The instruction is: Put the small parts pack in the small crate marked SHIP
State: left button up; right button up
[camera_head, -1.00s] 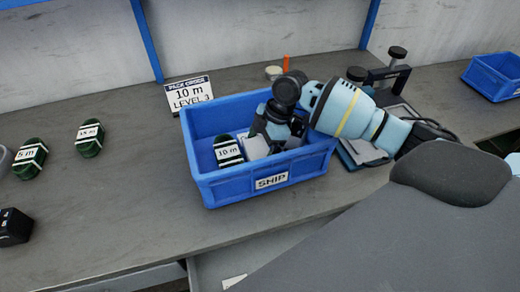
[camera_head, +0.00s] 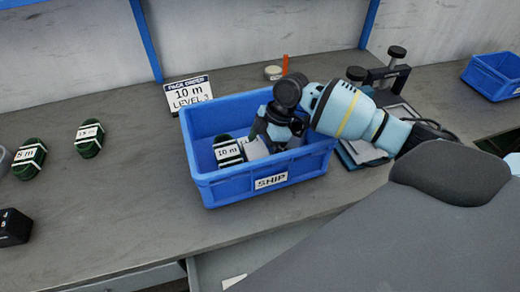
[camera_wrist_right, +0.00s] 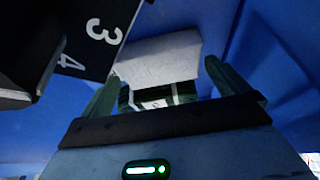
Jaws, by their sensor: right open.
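The small crate marked SHIP (camera_head: 211,192) is blue and stands on the bench in the middle of the head view. A small white pack (camera_head: 256,149) lies inside it, beside a dark green coil with a 10 m band (camera_head: 228,152). My right gripper (camera_head: 264,140) reaches down into the crate over the pack and partly hides it. In the right wrist view its fingers (camera_wrist_right: 165,90) are apart. The white pack (camera_wrist_right: 158,57) shows beyond and between them, with a banded dark coil (camera_wrist_right: 160,97) close to it. My left gripper is not in view.
A dark panel marked 3 and 4 (camera_wrist_right: 90,35) is close on the left in the wrist view. Two green coils (camera_head: 30,158) (camera_head: 89,138) lie left. Another blue crate (camera_head: 490,78) stands far right.

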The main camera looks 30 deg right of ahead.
jog(key=w+v, duration=0.1)
jog(key=v, duration=1)
jog(key=shift+s+p, duration=0.3)
jog(key=shift+s, duration=0.2)
